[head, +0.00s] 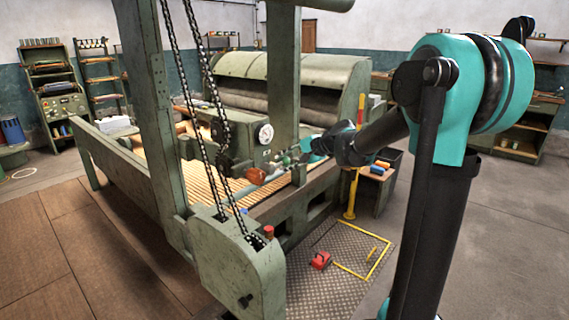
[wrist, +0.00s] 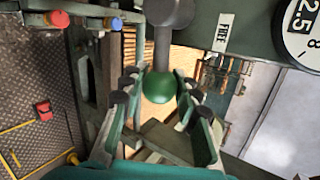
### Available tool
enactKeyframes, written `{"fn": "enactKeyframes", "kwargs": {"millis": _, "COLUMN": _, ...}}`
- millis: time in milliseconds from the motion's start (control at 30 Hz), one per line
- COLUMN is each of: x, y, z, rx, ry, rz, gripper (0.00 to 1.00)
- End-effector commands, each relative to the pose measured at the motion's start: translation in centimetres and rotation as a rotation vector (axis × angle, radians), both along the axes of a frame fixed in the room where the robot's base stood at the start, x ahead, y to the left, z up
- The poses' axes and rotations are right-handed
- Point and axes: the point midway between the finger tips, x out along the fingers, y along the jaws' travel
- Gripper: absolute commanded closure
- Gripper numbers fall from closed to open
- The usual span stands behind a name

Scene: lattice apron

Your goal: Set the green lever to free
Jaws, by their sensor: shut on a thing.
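A white label reading FREE (wrist: 222,32) is on the machine panel, up and to the right of the knob. In the head view my gripper (head: 300,157) is at the machine's near side, by the panel. The knob is too small there to make out clearly.
A round white dial (head: 265,133) sits on the panel close by. A red knob (wrist: 58,19) and a blue knob (wrist: 113,23) are at the wrist view's upper left.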

Motion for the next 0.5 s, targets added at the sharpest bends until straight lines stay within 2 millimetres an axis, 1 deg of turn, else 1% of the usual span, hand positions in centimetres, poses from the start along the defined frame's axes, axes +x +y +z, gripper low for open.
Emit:
{"fn": "enactKeyframes", "kwargs": {"millis": 267, "x": 0.01, "y": -0.03, "z": 0.04, "rx": 0.000, "ry": -0.002, "rz": 0.000, "gripper": 1.00}}
{"fn": "enactKeyframes", "kwargs": {"millis": 300, "x": 0.01, "y": -0.03, "z": 0.04, "rx": 0.000, "ry": -0.001, "rz": -0.001, "gripper": 0.69}}
{"fn": "enactKeyframes", "kwargs": {"millis": 467, "x": 0.01, "y": -0.01, "z": 0.05, "rx": 0.001, "ry": -0.001, "rz": 0.000, "gripper": 0.49}}
{"fn": "enactKeyframes", "kwargs": {"millis": 500, "x": 0.01, "y": -0.02, "z": 0.04, "rx": 0.001, "ry": -0.001, "rz": 0.000, "gripper": 0.48}}
